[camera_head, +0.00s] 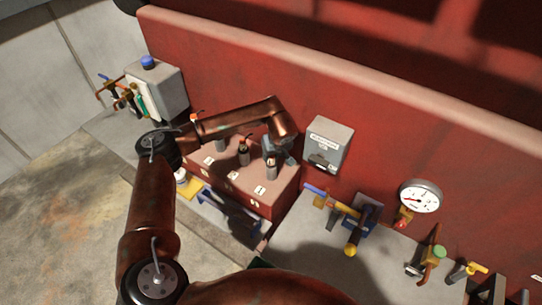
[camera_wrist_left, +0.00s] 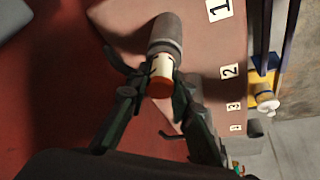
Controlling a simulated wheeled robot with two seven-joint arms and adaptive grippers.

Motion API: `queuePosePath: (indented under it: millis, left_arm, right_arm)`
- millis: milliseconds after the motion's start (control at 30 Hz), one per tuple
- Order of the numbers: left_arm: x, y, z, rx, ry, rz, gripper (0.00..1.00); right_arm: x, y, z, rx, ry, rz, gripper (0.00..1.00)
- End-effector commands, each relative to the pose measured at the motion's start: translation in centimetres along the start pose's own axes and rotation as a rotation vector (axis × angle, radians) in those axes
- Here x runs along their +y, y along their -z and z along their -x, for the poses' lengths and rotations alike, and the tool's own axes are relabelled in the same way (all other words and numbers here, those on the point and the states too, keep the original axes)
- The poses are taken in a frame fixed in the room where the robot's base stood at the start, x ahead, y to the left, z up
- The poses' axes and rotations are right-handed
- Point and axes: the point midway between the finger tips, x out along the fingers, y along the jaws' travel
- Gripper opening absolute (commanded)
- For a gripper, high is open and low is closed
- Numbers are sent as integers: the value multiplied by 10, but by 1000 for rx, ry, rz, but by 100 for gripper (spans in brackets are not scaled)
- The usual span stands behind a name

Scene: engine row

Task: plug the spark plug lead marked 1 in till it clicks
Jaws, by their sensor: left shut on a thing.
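A red engine block (camera_head: 240,186) carries a row of grey cylinders and white number labels on its front edge. My left gripper (camera_head: 275,151) is over the block's right end, by the grey cylinder (camera_head: 271,170) nearest the label 1 (camera_head: 260,190). I cannot tell whether the lead is fully seated. My right gripper is not in view.
Another cylinder with a dark top (camera_head: 244,147) stands left of the gripper. A grey box (camera_head: 327,142) is on the wall close to the right. A blue-and-yellow valve (camera_head: 362,222) and a round gauge (camera_head: 420,197) are further right. The floor at left is clear.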

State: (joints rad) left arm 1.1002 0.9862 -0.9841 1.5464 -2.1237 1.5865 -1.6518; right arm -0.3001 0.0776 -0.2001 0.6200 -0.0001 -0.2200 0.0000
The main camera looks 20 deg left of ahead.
Motion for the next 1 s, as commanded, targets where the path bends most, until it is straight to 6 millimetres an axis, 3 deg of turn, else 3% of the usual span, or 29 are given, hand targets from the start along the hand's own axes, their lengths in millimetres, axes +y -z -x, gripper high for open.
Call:
queuePosePath:
  millis: [300, 333, 600, 1000]
  left_arm:
    - [-1, -2, -3, -2, 2, -1, 0]
    - [-1, -2, -3, -1, 2, -1, 22]
    - [0, -2, -3, -1, 1, 0, 40]
    - [0, -1, 6, 0, -1, -1, 41]
  right_arm:
    - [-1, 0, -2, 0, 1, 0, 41]
    - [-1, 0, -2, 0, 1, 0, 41]
    - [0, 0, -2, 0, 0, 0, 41]
    - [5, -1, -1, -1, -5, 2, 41]
